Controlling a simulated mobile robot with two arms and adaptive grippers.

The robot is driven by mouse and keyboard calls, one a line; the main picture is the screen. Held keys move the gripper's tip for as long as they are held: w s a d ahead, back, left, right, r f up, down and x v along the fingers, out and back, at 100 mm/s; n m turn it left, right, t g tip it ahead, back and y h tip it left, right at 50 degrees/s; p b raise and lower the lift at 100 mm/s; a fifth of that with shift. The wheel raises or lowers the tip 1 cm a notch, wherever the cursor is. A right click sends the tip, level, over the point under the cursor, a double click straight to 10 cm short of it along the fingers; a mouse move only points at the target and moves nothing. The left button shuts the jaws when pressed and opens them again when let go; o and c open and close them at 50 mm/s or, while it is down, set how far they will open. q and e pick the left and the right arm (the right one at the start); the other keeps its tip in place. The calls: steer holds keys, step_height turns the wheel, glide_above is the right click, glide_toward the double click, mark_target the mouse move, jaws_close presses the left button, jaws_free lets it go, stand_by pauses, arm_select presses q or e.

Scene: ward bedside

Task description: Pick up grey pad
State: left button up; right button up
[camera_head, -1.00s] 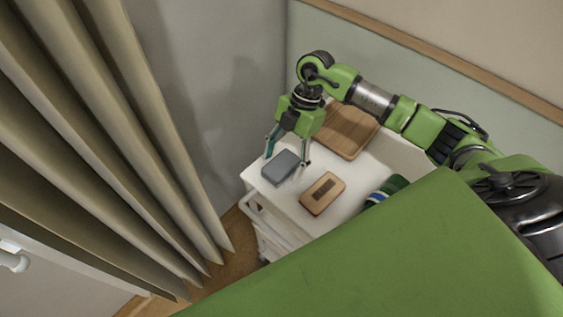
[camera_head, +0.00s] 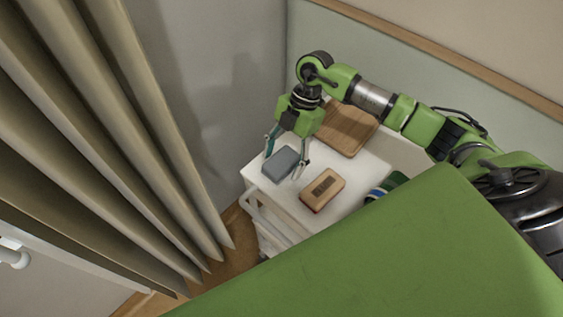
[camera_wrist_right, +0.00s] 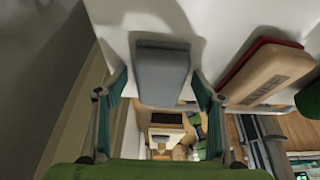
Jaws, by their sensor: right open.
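The grey pad (camera_head: 280,164) lies flat on the white bedside cabinet top (camera_head: 283,197), near its left corner. My right gripper (camera_head: 284,164) is open, with its fingers spread on either side of the pad. In the right wrist view the pad (camera_wrist_right: 162,73) sits between the two open fingertips (camera_wrist_right: 160,88), with a gap visible at each side. I cannot tell how far the fingertips are above the cabinet top. My left gripper does not show.
A tan block with a dark label (camera_head: 323,188) lies right of the pad. A wooden board (camera_head: 347,128) is behind. A rolled green, blue and white item (camera_head: 386,188) is at the right. Curtains (camera_head: 100,130) hang left; the wall is close behind.

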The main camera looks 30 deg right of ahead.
mark_target(279, 162)
steer(key=c, duration=1.2)
steer(key=shift+s, duration=0.1)
steer(key=shift+r, duration=0.2)
steer(key=shift+r+b, duration=0.3)
steer(key=shift+b, duration=0.05)
step_height(279, 162, up, 3)
steer(key=shift+f+b, duration=0.2)
steer(key=shift+b, duration=0.55)
steer(key=s+r, duration=0.1)
steer(key=s+a+r, duration=0.1)
steer(key=r, duration=0.1)
steer(key=s+r+b, duration=0.1)
steer(key=shift+s+a+r, duration=0.25)
steer(key=shift+a+r, duration=0.15)
steer(key=s+a+r, duration=0.1)
steer(key=s, duration=0.2)
steer(key=s+a+r+b, duration=0.1)
steer(key=s+a+r, duration=0.1)
steer(key=s, duration=0.1)
steer(key=s+a+r+b, duration=0.1)
steer(key=s+r, duration=0.1)
steer(key=s, duration=0.1)
steer(key=shift+a, duration=0.2)
